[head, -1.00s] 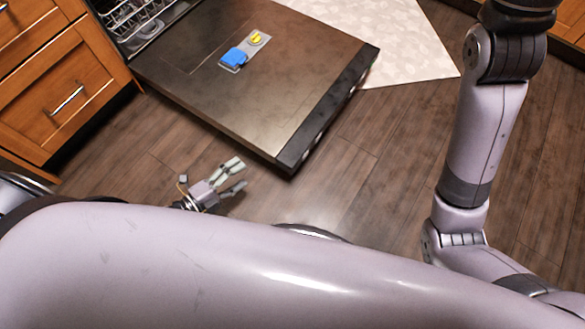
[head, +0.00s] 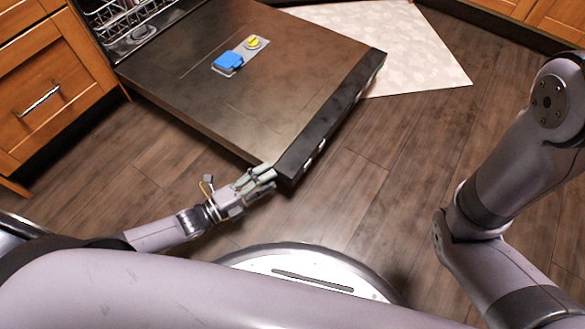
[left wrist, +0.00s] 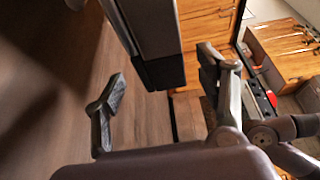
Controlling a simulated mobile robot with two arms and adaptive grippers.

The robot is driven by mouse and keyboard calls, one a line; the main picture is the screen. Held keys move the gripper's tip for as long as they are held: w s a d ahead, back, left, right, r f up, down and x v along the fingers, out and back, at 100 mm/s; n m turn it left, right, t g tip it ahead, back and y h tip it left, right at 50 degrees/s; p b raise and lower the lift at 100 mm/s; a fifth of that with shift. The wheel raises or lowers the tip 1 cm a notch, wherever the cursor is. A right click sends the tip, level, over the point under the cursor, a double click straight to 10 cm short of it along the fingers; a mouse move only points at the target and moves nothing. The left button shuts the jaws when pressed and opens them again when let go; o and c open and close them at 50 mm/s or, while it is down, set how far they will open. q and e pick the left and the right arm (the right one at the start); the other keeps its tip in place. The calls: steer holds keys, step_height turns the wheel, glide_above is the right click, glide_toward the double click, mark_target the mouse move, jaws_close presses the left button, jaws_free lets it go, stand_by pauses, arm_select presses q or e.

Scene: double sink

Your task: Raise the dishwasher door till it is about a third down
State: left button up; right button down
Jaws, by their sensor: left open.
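The dishwasher door (head: 240,100) is folded down and lies about flat in the head view, with a dark front edge strip (head: 335,118). My left gripper (head: 267,176) is open at the near corner of this edge, its fingertips at or very close to the corner. In the left wrist view the end of the door (left wrist: 152,35) shows beyond and between the two spread fingers of the left gripper (left wrist: 163,76). I cannot tell whether they touch it. My right arm shows at the right of the head view, but its gripper is out of view.
A dish rack (head: 125,18) shows inside the dishwasher at the top left. A blue and yellow dispenser (head: 240,56) sits on the door's inner face. Wooden drawers (head: 45,90) stand left of the door. A pale rug (head: 415,50) lies behind it. The wooden floor (head: 370,200) in front is clear.

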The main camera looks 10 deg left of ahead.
mark_target(293, 166)
arm_select(q)
steer(key=b+x, duration=0.3)
steer(key=x, duration=0.4)
steer(key=shift+w+d+f, duration=0.15)
steer(key=shift+w+d, duration=0.3)
jaws_close()
stand_by(0.4)
